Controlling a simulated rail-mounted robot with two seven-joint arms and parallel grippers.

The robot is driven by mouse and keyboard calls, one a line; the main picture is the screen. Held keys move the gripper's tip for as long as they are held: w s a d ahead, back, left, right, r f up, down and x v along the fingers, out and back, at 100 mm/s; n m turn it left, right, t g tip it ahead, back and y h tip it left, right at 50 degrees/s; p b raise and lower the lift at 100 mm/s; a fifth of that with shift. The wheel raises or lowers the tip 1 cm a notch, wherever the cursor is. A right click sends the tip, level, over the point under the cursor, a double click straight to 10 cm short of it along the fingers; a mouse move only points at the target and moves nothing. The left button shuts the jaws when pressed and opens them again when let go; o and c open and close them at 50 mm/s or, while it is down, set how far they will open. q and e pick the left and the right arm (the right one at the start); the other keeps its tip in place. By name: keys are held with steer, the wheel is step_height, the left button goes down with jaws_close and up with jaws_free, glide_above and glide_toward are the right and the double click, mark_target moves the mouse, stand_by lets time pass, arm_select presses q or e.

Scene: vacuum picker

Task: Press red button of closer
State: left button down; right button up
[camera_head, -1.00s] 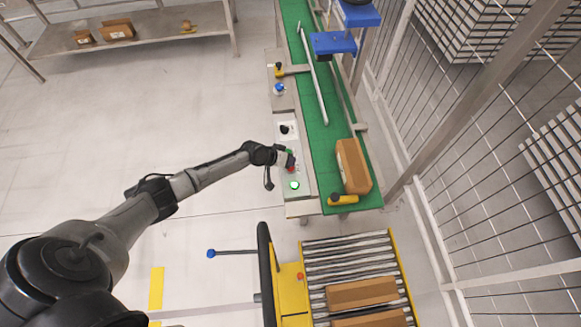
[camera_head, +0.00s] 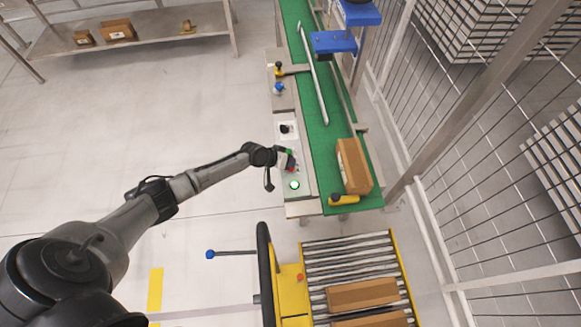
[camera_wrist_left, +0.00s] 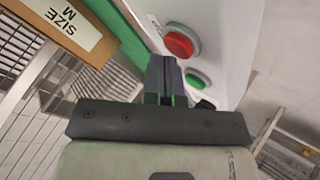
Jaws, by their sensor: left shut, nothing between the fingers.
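The closer's light grey control panel (camera_head: 305,190) runs along the left side of the green conveyor. Its red button (camera_wrist_left: 181,42) shows clearly in the left wrist view, with a green button (camera_wrist_left: 197,79) below it. In the head view the red button (camera_head: 291,170) is partly hidden by my gripper, and a lit green button (camera_head: 294,185) shows nearer to me. My left gripper (camera_head: 289,160) is shut and empty over the panel. In the left wrist view its fingertips (camera_wrist_left: 163,60) are just left of the red button; I cannot tell whether they touch. My right gripper is not in view.
A brown box (camera_head: 353,166) sits on the green belt (camera_head: 317,145), right of the panel; it is labelled in the wrist view (camera_wrist_left: 62,20). A yellow-framed roller table (camera_head: 345,262) with boxes stands in front. A wire fence (camera_head: 475,150) bounds the right. Open floor lies left.

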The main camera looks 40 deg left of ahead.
arm_select(q)
steer(key=shift+f, duration=0.2)
stand_by(0.5)
steer(key=shift+r, duration=0.2)
steer(key=shift+r+p, duration=0.5)
steer(key=shift+r, duration=0.1)
steer(key=shift+r+p, duration=0.4)
step_height(320, 180, up, 4)
steer(key=p, duration=0.3)
steer(key=shift+r+p, duration=0.15)
steer(key=shift+p, duration=0.25)
